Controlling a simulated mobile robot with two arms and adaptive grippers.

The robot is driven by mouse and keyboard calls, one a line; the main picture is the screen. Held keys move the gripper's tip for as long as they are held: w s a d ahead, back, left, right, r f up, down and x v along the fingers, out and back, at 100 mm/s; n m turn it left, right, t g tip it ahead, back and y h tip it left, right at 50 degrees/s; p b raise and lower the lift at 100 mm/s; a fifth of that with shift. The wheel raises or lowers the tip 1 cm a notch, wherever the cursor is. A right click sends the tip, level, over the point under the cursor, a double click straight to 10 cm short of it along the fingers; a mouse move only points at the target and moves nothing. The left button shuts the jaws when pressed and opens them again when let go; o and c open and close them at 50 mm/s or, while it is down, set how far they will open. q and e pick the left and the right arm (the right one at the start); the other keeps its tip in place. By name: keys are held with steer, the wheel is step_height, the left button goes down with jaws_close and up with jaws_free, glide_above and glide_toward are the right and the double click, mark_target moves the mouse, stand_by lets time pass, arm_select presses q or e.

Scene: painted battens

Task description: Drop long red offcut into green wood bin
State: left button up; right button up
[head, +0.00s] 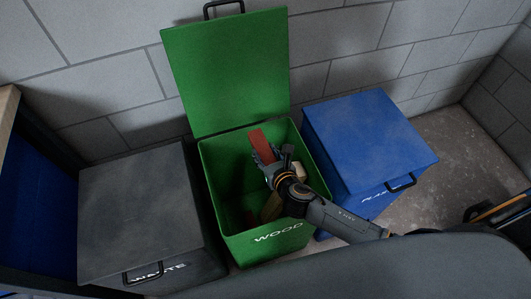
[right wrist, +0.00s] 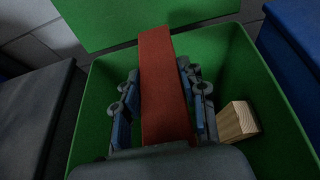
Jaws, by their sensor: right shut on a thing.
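The green wood bin (head: 215,205) stands open, its lid (head: 230,75) raised against the wall. It also shows in the right wrist view (right wrist: 92,112). My right gripper (head: 265,162) is over the bin's opening. It is shut on the long red offcut (head: 262,145), with a finger on each side of it. In the right wrist view the red offcut (right wrist: 163,85) runs up between the fingers toward the bin's back edge. The gripper and forearm hide part of the bin's inside. My left gripper does not show.
A pale wood piece (right wrist: 237,121) is inside the green bin. A closed dark waste bin (head: 135,205) stands to the left and a closed blue bin (head: 370,140) to the right. A grey block wall (head: 120,90) is behind.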

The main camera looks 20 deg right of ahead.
steer(key=shift+f, duration=0.2)
steer(key=o, duration=1.3)
steer(key=v, duration=1.2)
